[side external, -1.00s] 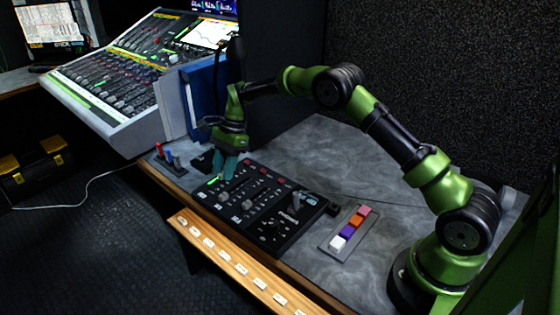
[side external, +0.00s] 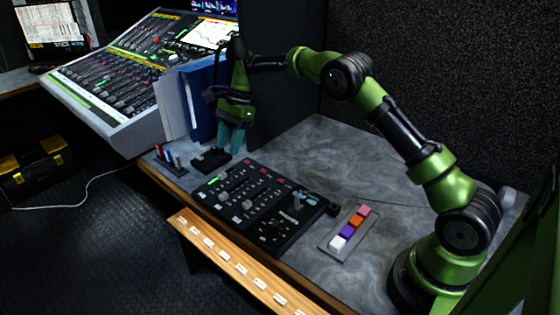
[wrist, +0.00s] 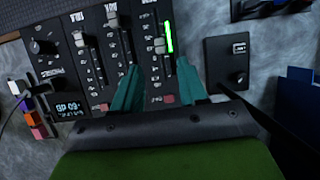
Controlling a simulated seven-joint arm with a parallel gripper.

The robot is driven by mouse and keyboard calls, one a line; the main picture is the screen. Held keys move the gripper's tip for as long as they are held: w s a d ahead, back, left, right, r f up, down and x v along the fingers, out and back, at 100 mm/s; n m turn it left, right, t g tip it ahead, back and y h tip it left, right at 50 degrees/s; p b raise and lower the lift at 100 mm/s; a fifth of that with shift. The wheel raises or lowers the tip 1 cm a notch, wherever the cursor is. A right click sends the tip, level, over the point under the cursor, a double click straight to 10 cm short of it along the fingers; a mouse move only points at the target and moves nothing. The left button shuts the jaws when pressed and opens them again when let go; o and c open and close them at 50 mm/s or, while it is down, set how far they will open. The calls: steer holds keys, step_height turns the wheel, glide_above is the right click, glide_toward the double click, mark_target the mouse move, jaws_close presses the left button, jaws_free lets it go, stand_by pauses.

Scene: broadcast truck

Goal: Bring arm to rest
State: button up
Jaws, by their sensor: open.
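My gripper (side external: 232,138) is green with teal fingers and hangs above the grey desk, pointing down. It is raised clear of the black control panel (side external: 268,205), near the panel's far left end. The fingers are apart with nothing between them; they also show in the wrist view (wrist: 158,88). The panel carries several sliders, small red buttons and a lit green strip (wrist: 168,36). In the wrist view the fingertips appear over the panel's lower edge.
A small black box (side external: 210,160) lies beneath my gripper. A blue binder (side external: 198,100) stands behind it. A strip of coloured blocks (side external: 349,229) lies right of the panel. A large mixing console (side external: 130,75) is at the left, and a wooden rail (side external: 240,262) runs along the front.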

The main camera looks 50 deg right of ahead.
steer(key=s+a+r+n+g+y, duration=0.3)
steer(key=s+a+r+n, duration=0.15)
steer(key=s+a, duration=0.45)
steer(key=s+a+r+n+g+y, duration=0.25)
steer(key=s+a+r, duration=0.35)
steer(key=a, duration=0.6)
steer(key=s+d+r+n+t+h, duration=0.3)
steer(key=s+d+n+t+h, duration=0.4)
steer(key=s+d+t, duration=0.5)
steer(key=s+d+h, duration=0.1)
steer(key=s+d, duration=0.5)
steer(key=shift+s+d+t, duration=0.15)
steer(key=shift+d+t, duration=0.2)
steer(key=shift+r, duration=0.1)
